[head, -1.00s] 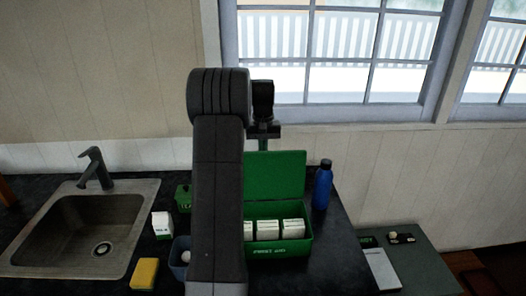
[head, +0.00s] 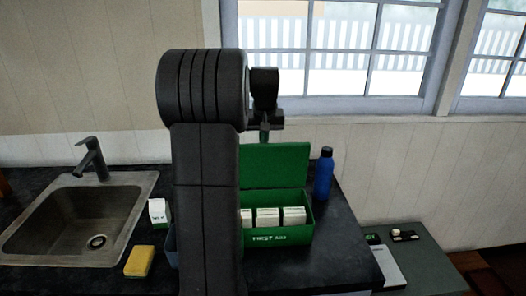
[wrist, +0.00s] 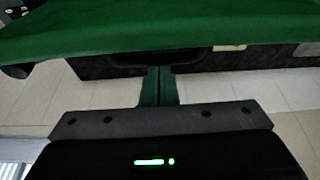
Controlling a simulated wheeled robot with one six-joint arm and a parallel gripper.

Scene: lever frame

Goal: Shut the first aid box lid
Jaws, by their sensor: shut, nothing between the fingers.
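The green first aid box (head: 280,236) stands on the dark counter with its lid (head: 275,166) open, raised at the back. White cartons (head: 267,217) sit in the box. Its left part is hidden behind my arm. My gripper (head: 264,136) is at the lid's top edge, seemingly behind it, its fingers pointing down. In the wrist view the lid (wrist: 170,27) fills the top as a broad green band. My gripper's two fingers (wrist: 158,85) are pressed together with nothing between them. I cannot tell whether they touch the lid.
A blue bottle (head: 324,176) stands just right of the box. A sink (head: 75,225) is at the left, with a yellow sponge (head: 139,261) and a small white carton (head: 158,211) beside it. A window is behind. A lower green surface (head: 425,257) lies at the right.

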